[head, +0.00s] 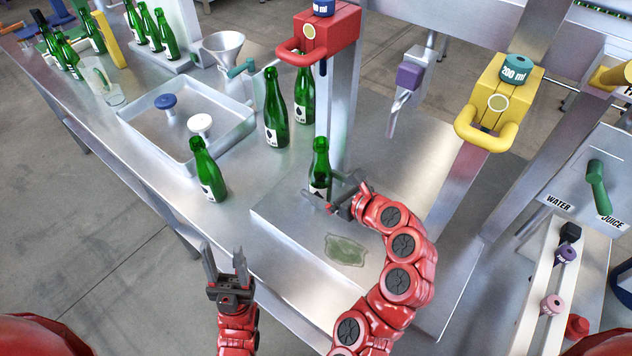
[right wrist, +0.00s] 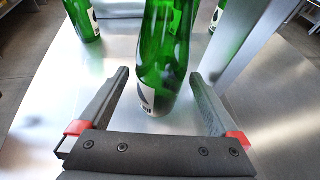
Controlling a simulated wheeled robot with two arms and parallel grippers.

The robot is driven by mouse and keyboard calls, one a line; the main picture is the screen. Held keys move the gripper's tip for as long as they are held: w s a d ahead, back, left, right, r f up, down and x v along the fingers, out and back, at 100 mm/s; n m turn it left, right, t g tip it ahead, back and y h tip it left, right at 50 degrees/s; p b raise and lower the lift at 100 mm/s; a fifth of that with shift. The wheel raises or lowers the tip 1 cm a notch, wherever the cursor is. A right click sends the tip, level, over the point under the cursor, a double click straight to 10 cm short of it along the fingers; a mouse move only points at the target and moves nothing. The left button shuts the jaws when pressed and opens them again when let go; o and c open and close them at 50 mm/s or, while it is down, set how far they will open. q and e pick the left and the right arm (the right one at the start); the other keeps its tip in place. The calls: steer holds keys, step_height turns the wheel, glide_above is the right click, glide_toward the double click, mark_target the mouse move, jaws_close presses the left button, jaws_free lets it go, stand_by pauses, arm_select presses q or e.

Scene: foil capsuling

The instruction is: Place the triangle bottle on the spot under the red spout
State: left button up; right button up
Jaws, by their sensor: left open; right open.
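A green bottle (head: 320,160) stands upright on the raised metal plate. My right gripper (head: 332,195) is open with its fingers on either side of this bottle's lower part. In the right wrist view the bottle (right wrist: 160,60) stands between the open fingers (right wrist: 160,78), with a gap on both sides. Its label is turned partly away, so I cannot tell its symbol. The red dispenser with the red spout (head: 318,35) is up at the back; another green bottle (head: 304,95) stands below it. My left gripper (head: 224,260) is open and empty in front of the table edge.
Green bottles stand left of the plate (head: 207,170) and behind it (head: 275,112). A metal tray (head: 180,150) holds a blue and a white stopper. A greenish puddle (head: 345,250) lies on the plate. A purple spout (head: 408,76) and a yellow dispenser (head: 494,105) hang right.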

mark_target(329, 185)
steer(key=p+v, duration=0.1)
steer(key=v, duration=0.1)
steer(key=p+v, duration=0.1)
steer(key=v, duration=0.1)
steer(key=shift+w+r, duration=0.15)
steer(key=shift+r, duration=0.15)
steer(key=p+v, duration=0.3)
steer(key=shift+p, duration=0.4)
steer(key=shift+s+d+p, duration=0.2)
steer(key=shift+s+p, duration=0.15)
steer(key=shift+s, duration=0.05)
steer(key=shift+f, duration=0.1)
